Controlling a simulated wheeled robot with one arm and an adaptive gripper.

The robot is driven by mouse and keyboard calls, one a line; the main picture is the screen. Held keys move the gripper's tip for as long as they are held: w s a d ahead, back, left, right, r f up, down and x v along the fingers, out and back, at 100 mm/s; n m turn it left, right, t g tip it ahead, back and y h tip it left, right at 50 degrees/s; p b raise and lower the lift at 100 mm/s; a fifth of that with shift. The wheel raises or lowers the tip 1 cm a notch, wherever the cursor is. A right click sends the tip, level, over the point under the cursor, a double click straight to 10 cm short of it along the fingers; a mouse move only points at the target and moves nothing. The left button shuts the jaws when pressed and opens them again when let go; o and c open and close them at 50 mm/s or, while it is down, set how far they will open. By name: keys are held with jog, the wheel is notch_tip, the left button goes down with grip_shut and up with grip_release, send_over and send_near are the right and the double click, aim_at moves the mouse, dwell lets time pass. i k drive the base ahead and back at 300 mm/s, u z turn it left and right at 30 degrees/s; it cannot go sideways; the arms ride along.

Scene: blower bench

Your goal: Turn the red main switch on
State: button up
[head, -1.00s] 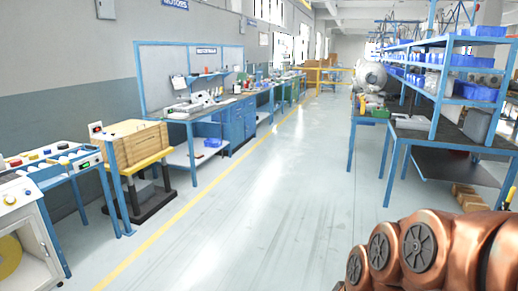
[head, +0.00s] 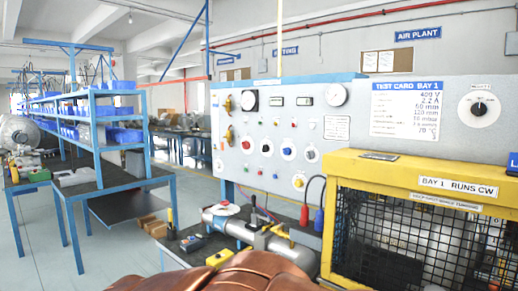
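A grey control panel (head: 350,150) stands on the bench in the middle and right of the head view. A red round knob (head: 245,145) on a white disc sits at its left, in a row with other coloured knobs. A black rotary knob (head: 479,108) on a white dial is at its upper right. I cannot tell from their small labels which control is the main switch, or its position. Only copper-coloured parts of my arm show at the bottom edge; my gripper is not in view.
A yellow mesh guard (head: 425,185) covers a machine at the right front. A grey cylinder with pipework (head: 265,243) and red and blue plugs (head: 318,219) lie before the panel. Blue shelving (head: 92,140) stands left; open floor (head: 120,250) lies between.

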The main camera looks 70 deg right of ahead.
aim_at(245, 145)
jog(key=z, duration=1.3)
jog(key=i, duration=1)
jog(key=u, duration=0.8)
jog(key=i, duration=1)
jog(key=z, duration=1)
jog(key=i, duration=0.7)
jog(key=z, duration=0.85)
